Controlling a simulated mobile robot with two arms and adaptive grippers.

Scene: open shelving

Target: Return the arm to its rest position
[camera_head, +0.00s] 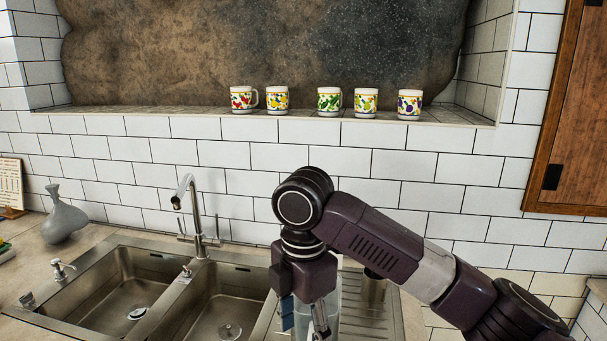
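My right arm comes in from the right and bends at a black-and-maroon joint. Its gripper (304,318) points down over the draining board at the right of the sink. The fingers are partly cut off by the bottom edge, so I cannot tell whether they are open or shut. A clear glass-like vessel (333,312) is partly hidden by the gripper; I cannot tell whether they touch. My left gripper is not in view.
A double steel sink (118,287) with a tap (196,215) lies left of the gripper. A metal cup (374,287) is close behind the arm. A grey vase (63,218) stands at the left. Several patterned mugs (329,101) stand on the tiled wall ledge (160,109).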

